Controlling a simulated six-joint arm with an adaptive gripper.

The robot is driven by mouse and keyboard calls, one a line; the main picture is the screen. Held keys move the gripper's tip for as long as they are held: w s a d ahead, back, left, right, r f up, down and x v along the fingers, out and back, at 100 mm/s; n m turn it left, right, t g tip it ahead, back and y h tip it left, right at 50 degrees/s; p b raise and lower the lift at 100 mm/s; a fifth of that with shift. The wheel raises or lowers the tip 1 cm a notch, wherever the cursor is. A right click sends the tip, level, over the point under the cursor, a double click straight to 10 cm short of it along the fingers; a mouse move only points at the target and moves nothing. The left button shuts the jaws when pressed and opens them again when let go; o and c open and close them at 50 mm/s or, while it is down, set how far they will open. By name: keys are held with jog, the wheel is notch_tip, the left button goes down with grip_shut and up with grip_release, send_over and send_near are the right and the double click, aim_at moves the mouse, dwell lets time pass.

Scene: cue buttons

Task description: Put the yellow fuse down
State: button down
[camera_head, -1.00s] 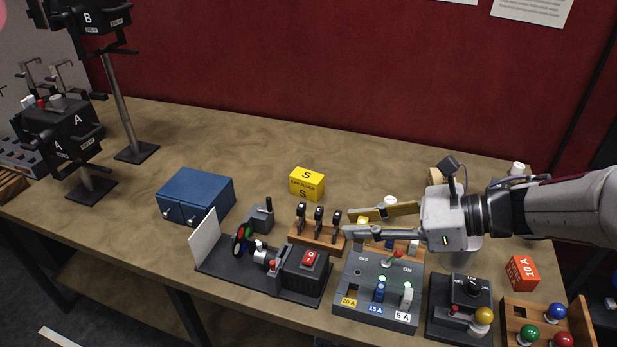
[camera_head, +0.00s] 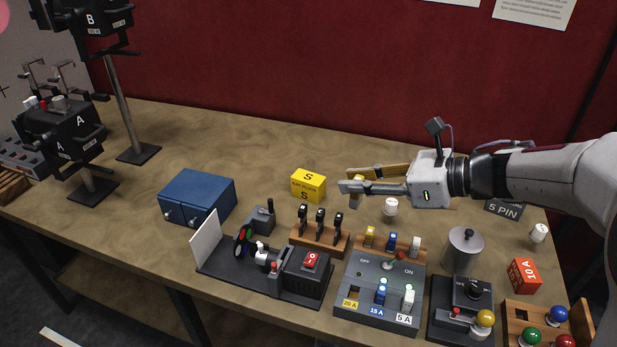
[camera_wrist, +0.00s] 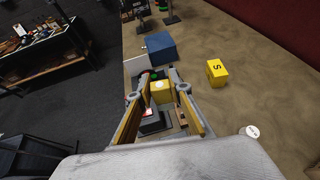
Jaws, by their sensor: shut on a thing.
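My gripper (camera_head: 352,179) is shut on the yellow fuse (camera_head: 358,181) and holds it in the air, behind the fuse panel and to the right of the yellow S box. In the wrist view the yellow fuse (camera_wrist: 161,94) sits between the two fingers. The grey fuse panel (camera_head: 343,285) has an open socket at its yellow 20 A label (camera_head: 350,303). A blue fuse (camera_head: 381,293) and a white fuse (camera_head: 408,298) stand at the 15 A and 5 A labels. Another yellow fuse (camera_head: 369,237) stands in the wooden rack behind the panel.
The rack also holds a blue fuse (camera_head: 392,241) and a white fuse (camera_head: 415,246). A yellow S box (camera_head: 308,186), a lever rack (camera_head: 318,240), a blue box (camera_head: 197,196) and a grey cylinder (camera_head: 462,250) stand around. The table behind my gripper is clear.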

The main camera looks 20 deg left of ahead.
jog(key=w+a+m+t, duration=0.35)
jog(key=w+a, duration=0.25)
jog(key=w, duration=0.5)
jog(key=m+t+h, duration=0.4)
send_over(319, 179)
jog(key=shift+f, duration=1.8)
notch_tip(319, 179, down, 6)
jog(key=shift+f, duration=0.15)
jog(key=shift+f, duration=1.85)
jog(key=shift+f, duration=0.1)
